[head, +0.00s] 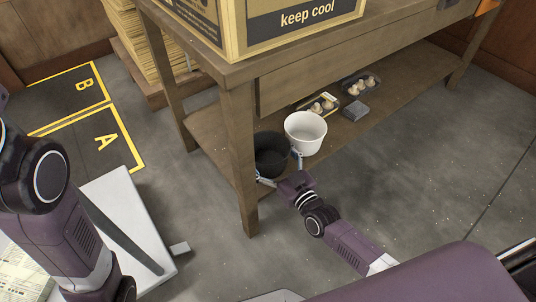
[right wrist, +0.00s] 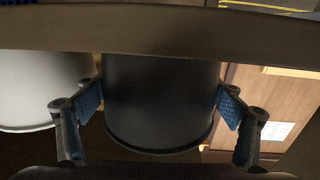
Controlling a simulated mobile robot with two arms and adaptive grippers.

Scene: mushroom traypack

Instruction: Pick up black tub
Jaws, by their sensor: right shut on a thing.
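The black tub (head: 268,160) stands on the lower shelf of the wooden table, near the front left leg. A white tub (head: 306,131) is right beside it. My right gripper (head: 279,168) reaches in from the right and is shut on the black tub, one finger on each side. In the right wrist view the blue finger pads (right wrist: 159,104) press against both sides of the black tub (right wrist: 160,85). The white tub (right wrist: 42,90) is close behind the left finger there. My left arm shows at the left edge of the head view, but its gripper is out of sight.
The table's lower shelf (head: 395,92) also holds two small trays of mushrooms (head: 319,105) (head: 362,83) and a grey stack (head: 355,110). A cardboard box (head: 290,28) stands on the tabletop above. A table leg (head: 243,170) is close to the black tub. Open floor lies in front.

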